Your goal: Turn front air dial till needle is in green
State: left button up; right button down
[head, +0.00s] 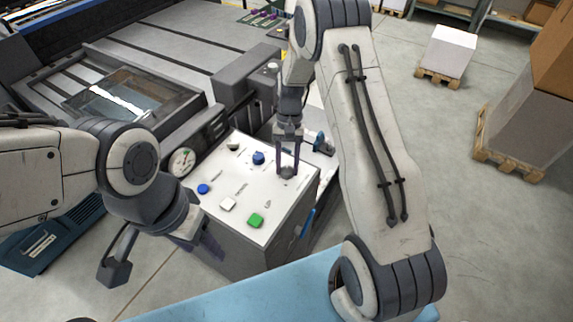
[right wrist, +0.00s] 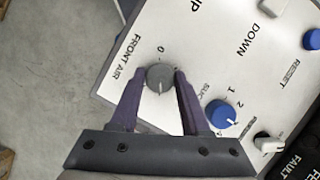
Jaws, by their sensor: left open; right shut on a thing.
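The front air dial (right wrist: 160,77) is a small grey knob with a pale pointer line on the white panel, beside the printed words FRONT AIR. In the head view the dial (head: 287,171) sits near the panel's right edge. My right gripper (head: 287,165) comes down on it, and in the right wrist view its purple fingers (right wrist: 155,85) are shut on the knob's two sides. A round white gauge (head: 182,161) stands at the panel's left; its needle and green zone are too small to read. My left gripper (head: 160,255) is open and empty, left of the control box.
The white panel (head: 240,190) also bears a green button (head: 256,220), a white button (head: 227,204), a blue button (head: 203,188) and a blue knob (right wrist: 221,113) close to the dial. A large press stands behind. A light blue surface (head: 250,295) lies in front.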

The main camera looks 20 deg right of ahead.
dwell(0.3)
jog(key=shift+c, duration=1.9)
grip_release()
jog(key=b+v, duration=0.2)
jog(key=v, duration=0.8)
jog(key=shift+r, duration=0.25)
jog(key=s+a+r+n+t+h, duration=0.1)
jog(key=s+a+r+n, duration=0.2)
jog(key=s+a, duration=0.25)
jog(key=s+a+r+n+t, duration=0.1)
jog(key=s+a+r+n, duration=0.1)
jog(key=s+a+r, duration=0.3)
jog(key=s+a+n+t, duration=0.1)
jog(key=s+a+n, duration=0.1)
jog(key=s, duration=0.6)
jog(key=s+a+f+n+t, duration=0.1)
jog(key=s+a+n, duration=0.2)
jog(key=s, duration=0.6)
jog(key=n, duration=0.2)
jog(key=shift+s+n, duration=0.2)
jog(key=shift+n, duration=0.1)
